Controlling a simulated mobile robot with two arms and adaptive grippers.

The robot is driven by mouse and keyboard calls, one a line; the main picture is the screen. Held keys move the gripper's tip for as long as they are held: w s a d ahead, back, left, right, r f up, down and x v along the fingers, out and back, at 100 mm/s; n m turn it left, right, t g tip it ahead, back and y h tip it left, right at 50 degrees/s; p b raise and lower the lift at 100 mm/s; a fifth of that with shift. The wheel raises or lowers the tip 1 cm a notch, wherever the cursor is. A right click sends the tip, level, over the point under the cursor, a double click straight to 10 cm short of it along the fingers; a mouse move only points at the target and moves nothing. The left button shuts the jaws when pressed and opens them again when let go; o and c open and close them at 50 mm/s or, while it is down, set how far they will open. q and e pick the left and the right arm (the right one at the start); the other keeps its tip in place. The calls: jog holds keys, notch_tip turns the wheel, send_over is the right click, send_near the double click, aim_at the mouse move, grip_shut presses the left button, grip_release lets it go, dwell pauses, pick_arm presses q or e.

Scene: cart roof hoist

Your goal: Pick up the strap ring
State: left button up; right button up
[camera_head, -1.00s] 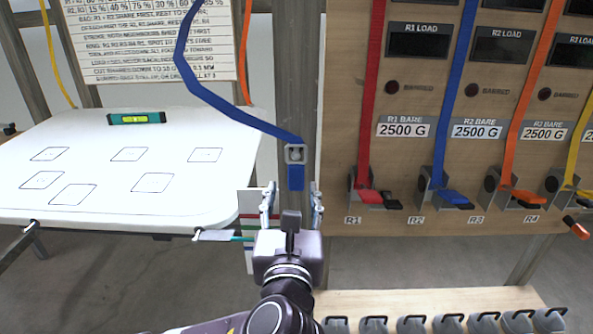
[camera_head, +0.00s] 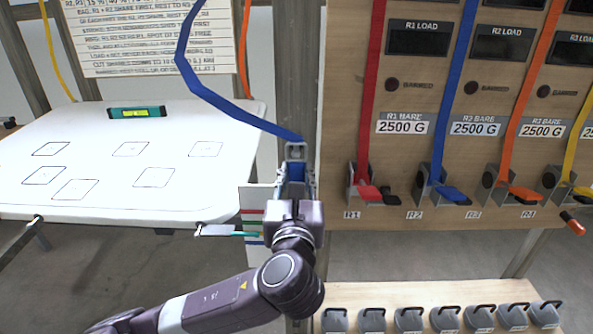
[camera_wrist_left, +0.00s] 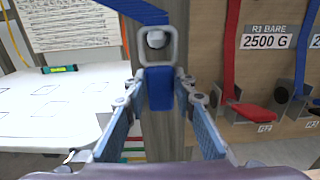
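The strap ring (camera_head: 295,151) is a grey, squarish metal ring on a post, with a blue strap (camera_head: 228,105) running to it from the upper left. A short blue strap tail (camera_wrist_left: 160,90) hangs below the ring. The ring also shows in the left wrist view (camera_wrist_left: 143,50), around a round grey peg or knob. My left gripper (camera_head: 296,174) is open just below the ring; it also shows in the left wrist view (camera_wrist_left: 160,82). Its fingers stand either side of the blue tail. Whether they touch it I cannot tell. My right gripper is not in view.
A white board (camera_head: 105,190) with drawn squares and a green level (camera_head: 137,112) is at left. A wooden panel (camera_head: 345,90) with coloured straps and cam buckles is at right. Several grey weights (camera_head: 410,318) line a shelf at the lower right.

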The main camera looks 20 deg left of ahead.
pick_arm(q)
grip_shut()
